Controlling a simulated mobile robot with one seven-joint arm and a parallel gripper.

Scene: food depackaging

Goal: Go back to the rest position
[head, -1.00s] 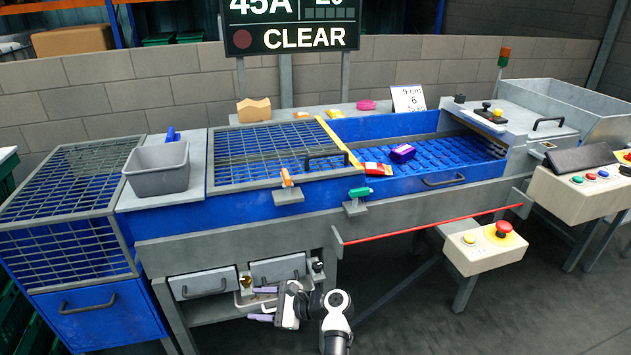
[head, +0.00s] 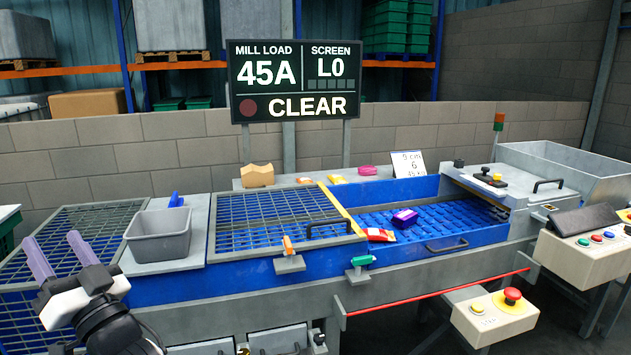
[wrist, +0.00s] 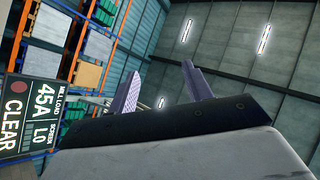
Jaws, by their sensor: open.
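My gripper (head: 58,257) is raised at the lower left of the head view, in front of the left grid cage. Its two pale purple fingers point up and stand apart, with nothing between them. In the wrist view my gripper (wrist: 163,88) also shows empty and spread, aimed up toward the ceiling and the storage racks.
A grey bin (head: 160,236) stands on the bench just right of my gripper. The blue machine's trough (head: 430,222) holds a purple pack (head: 404,217) and a red pack (head: 379,235). A red-button box (head: 490,322) stands front right. The display (head: 292,82) reads CLEAR.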

